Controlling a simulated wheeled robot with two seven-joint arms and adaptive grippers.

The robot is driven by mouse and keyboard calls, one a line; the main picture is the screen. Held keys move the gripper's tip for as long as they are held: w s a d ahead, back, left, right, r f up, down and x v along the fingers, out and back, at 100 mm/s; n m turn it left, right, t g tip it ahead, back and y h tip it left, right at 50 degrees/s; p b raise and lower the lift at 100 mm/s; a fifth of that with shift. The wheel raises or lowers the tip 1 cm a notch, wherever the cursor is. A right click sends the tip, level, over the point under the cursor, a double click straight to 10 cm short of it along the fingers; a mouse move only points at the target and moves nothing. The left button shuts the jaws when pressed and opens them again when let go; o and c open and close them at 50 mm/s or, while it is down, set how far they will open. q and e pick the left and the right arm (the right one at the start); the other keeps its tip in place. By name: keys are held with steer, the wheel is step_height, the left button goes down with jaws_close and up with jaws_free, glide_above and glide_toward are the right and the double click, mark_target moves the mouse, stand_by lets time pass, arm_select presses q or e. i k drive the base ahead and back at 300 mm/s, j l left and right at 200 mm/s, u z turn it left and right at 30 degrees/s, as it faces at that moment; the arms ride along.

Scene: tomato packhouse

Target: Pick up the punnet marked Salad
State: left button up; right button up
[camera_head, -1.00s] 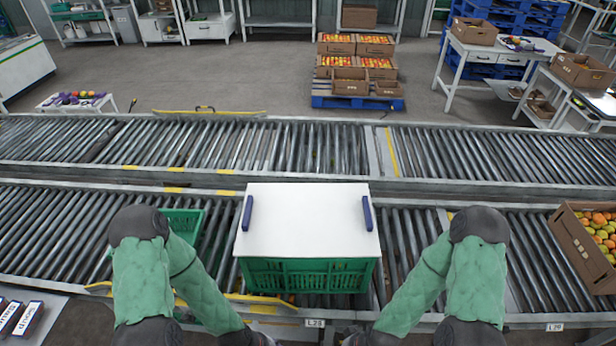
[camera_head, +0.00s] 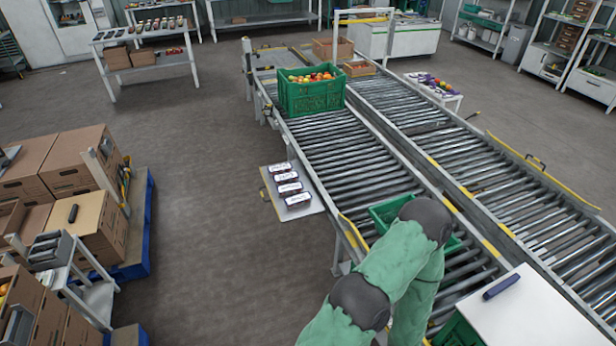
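Several small dark punnets with white labels, the nearest one (camera_head: 298,199) among them, lie in a row on a small grey side shelf (camera_head: 312,209) at the left edge of the near conveyor. The lettering on their labels is too small to read, so I cannot tell which is marked Salad. My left arm shows at the bottom centre, to the right of and nearer than the shelf. Its gripper is out of sight, and my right gripper is not in view.
The roller conveyor (camera_head: 345,150) carries a green crate of tomatoes (camera_head: 312,98) farther along. An empty green crate (camera_head: 385,212) is partly behind my arm. A white lid (camera_head: 530,315) covers another crate at bottom right. Cartons (camera_head: 75,160) stand at left; the floor between is clear.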

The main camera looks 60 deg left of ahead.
mark_target(272, 171)
steer(key=u, duration=2.45)
steer(key=i+u, duration=0.15)
steer(key=i, duration=0.3)
steer(key=i+u, duration=0.15)
steer(key=i, duration=0.35)
steer(key=i+l+u, duration=0.15)
steer(key=i, duration=0.3)
steer(key=i+l+u, duration=0.1)
steer(key=i, duration=0.35)
steer(key=i+l+u, duration=0.15)
steer(key=i+l, duration=0.15)
steer(key=i, duration=0.15)
steer(key=i+l+u, duration=0.15)
steer(key=i, duration=0.3)
steer(key=l, duration=0.1)
